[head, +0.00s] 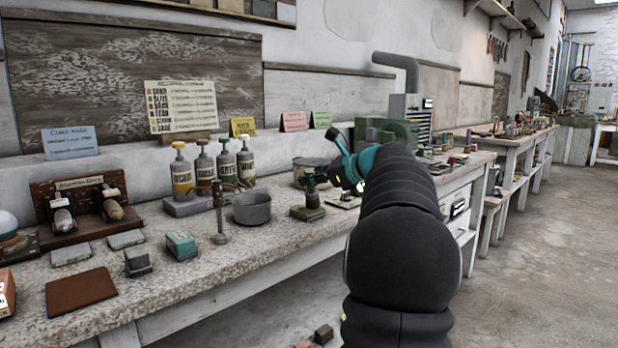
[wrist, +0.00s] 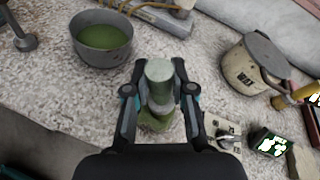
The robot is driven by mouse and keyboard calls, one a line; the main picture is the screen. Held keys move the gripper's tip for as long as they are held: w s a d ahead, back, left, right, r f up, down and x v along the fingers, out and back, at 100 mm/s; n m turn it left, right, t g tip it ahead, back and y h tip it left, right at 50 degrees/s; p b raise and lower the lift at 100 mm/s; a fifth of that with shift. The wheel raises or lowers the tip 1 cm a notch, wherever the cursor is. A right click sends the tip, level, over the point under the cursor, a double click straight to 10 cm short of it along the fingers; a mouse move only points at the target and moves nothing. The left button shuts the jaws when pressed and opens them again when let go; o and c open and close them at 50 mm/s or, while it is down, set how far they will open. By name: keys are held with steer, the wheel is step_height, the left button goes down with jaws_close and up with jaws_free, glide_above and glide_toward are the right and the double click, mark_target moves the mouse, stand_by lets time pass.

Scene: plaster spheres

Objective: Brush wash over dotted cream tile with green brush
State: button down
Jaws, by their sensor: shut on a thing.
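My gripper (wrist: 159,90) is shut on the green brush (wrist: 158,72), with one finger on each side of its pale green cylindrical top. The brush (head: 311,197) stands upright, and its lower end meets a green block (head: 307,213) on the bench. A grey metal bowl (head: 252,208) is left of the brush. The wrist view shows green liquid (wrist: 104,40) inside that bowl. A pale flat piece with dark marks (head: 345,202) lies right of the brush, partly hidden by my arm. I cannot tell whether it is the dotted cream tile.
A lidded pot (wrist: 254,64) stands behind and right of the brush. Several bottles (head: 213,167) stand in a row behind the bowl. A slim metal post (head: 219,215) and a teal box (head: 181,245) are farther left. The bench's front strip is mostly clear.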

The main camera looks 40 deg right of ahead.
steer(key=shift+w, duration=0.45)
stand_by(1.2)
steer(key=shift+s+r, duration=0.75)
steer(key=shift+s, duration=0.2)
steer(key=shift+w, duration=0.15)
steer(key=shift+d+x, duration=0.15)
steer(key=shift+x, duration=0.55)
steer(key=shift+d+x, duration=0.15)
steer(key=shift+x, duration=0.6)
